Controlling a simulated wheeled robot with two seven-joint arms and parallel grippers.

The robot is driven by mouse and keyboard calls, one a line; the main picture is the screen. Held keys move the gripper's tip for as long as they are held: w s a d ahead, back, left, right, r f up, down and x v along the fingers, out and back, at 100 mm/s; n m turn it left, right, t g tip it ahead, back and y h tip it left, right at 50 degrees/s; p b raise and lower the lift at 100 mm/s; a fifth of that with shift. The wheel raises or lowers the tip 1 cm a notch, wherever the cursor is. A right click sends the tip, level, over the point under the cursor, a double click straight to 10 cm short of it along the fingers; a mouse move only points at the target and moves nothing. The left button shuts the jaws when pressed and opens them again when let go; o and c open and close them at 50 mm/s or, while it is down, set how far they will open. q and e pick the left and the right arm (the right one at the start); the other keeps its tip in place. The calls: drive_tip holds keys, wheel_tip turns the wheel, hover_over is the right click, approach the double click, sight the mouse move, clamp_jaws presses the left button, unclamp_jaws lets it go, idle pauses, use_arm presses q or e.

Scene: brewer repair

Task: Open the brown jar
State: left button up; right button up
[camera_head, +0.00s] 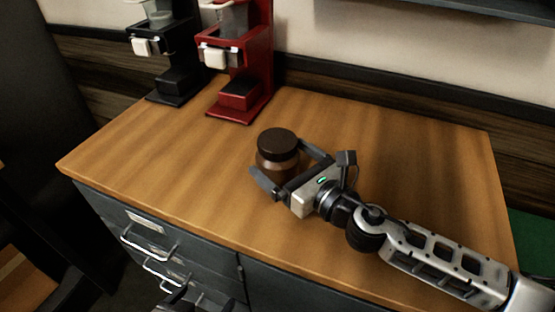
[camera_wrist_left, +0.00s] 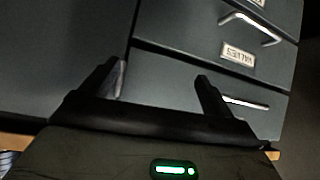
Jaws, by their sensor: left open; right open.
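The brown jar (camera_head: 278,160) stands upright on the wooden counter, with its dark brown lid (camera_head: 277,138) on. My right gripper (camera_head: 280,158) reaches in from the right, its open fingers on either side of the jar's body, below the lid. I cannot tell whether the fingers touch the jar. My left gripper (camera_head: 180,297) is low at the bottom edge of the head view, in front of the drawers and below the counter top. In the left wrist view its two fingers (camera_wrist_left: 158,80) are apart with nothing between them.
A red brewer (camera_head: 258,60) and a black brewer (camera_head: 180,60) stand at the back left of the counter (camera_head: 380,125). Drawers with metal handles (camera_head: 150,243) are under the front edge. The counter left of the jar and behind it to the right is clear.

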drive_tip(key=shift+x, duration=1.15)
drive_tip(key=c, duration=1.4)
drive_tip(key=shift+o, duration=0.2)
drive_tip(key=shift+r, duration=0.1)
